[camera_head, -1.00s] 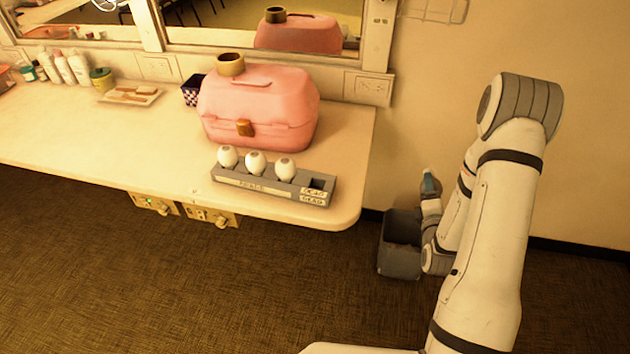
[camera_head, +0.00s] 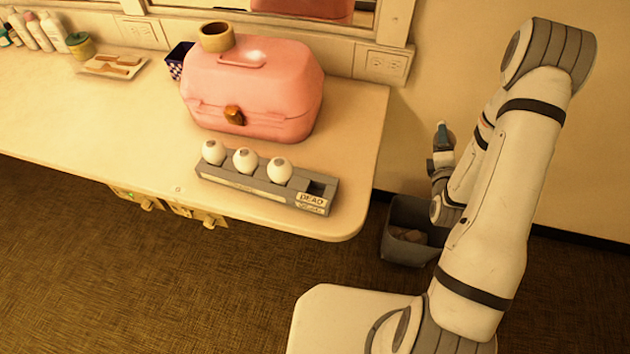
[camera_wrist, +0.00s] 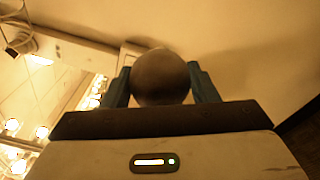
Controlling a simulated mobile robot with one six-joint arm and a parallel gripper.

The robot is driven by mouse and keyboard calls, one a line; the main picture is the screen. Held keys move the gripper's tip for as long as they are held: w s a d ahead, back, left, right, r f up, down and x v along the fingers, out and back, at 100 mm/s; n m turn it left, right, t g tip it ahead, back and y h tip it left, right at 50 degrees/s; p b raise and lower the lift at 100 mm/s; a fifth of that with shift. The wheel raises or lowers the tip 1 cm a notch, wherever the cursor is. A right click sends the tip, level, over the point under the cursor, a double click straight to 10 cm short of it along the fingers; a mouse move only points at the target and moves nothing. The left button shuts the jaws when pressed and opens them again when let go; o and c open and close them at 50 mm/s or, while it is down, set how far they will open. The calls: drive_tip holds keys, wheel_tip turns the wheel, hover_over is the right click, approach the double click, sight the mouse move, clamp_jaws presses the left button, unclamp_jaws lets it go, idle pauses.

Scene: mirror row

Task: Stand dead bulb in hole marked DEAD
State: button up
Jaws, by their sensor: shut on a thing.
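My gripper (camera_wrist: 160,85) is shut on a dark round bulb (camera_wrist: 160,76), which sits between its two blue fingers in the wrist view. In the head view my gripper (camera_head: 442,138) is up near the wall, right of the counter and apart from it; the bulb is hard to make out there. The grey bulb holder (camera_head: 240,187) lies near the counter's front right edge. Three white bulbs (camera_head: 246,160) stand in it. The square hole at its right end (camera_head: 317,187) is empty, above a label reading DEAD (camera_head: 312,200).
A grey bin (camera_head: 405,240) stands on the floor beside the counter (camera_head: 130,140). A tray (camera_head: 112,66) and bottles are at the far left.

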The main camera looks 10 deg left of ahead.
drive_tip(key=shift+w+d, duration=0.1)
drive_tip(key=shift+w, duration=0.15)
